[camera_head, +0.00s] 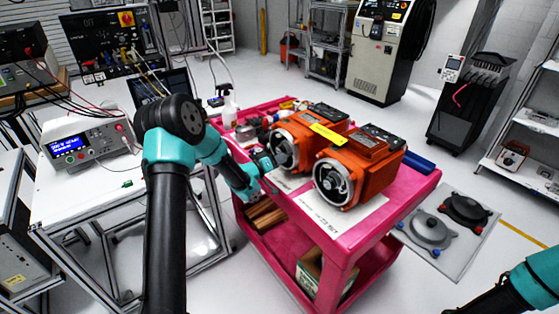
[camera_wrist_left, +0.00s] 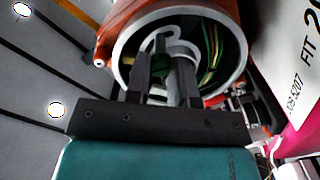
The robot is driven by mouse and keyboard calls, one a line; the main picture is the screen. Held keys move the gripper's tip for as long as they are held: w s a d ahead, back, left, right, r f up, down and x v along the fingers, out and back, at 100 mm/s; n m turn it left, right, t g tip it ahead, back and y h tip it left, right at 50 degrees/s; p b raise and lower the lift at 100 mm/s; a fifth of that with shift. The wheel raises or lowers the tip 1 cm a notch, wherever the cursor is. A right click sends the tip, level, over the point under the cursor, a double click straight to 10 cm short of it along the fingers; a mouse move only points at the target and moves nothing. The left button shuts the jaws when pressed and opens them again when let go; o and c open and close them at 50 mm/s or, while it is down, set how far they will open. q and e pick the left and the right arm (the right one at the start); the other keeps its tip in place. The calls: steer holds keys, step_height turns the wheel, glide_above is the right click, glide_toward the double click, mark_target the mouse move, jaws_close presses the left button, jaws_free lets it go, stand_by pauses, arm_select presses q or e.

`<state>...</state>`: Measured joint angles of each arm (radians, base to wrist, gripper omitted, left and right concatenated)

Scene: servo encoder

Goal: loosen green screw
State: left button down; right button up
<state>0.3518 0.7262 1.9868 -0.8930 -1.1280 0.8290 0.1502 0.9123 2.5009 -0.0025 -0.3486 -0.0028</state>
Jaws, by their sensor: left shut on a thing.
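Two orange motors stand side by side on the pink cart, the left one (camera_head: 305,137) and the right one (camera_head: 358,170). Each has a round open end facing me. My left gripper (camera_head: 268,161) is at the open end of the left motor. In the left wrist view, the gripper (camera_wrist_left: 160,62) reaches into a motor's round housing (camera_wrist_left: 118,45), shut on a pale grey part (camera_wrist_left: 180,50) at its centre. Green and yellow wires (camera_wrist_left: 213,45) lie inside. I cannot make out a green screw; the fingers hide part of the centre. My right gripper is out of view.
Part of my right arm shows at lower right. The floor right of the cart holds a grey plate (camera_head: 462,258).

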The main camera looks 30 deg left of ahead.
arm_select(q)
steer(key=c, duration=1)
jaws_free()
steer(key=shift+o, duration=0.2)
steer(key=shift+s, duration=0.1)
steer(key=v, duration=1.7)
steer(key=shift+s, duration=0.15)
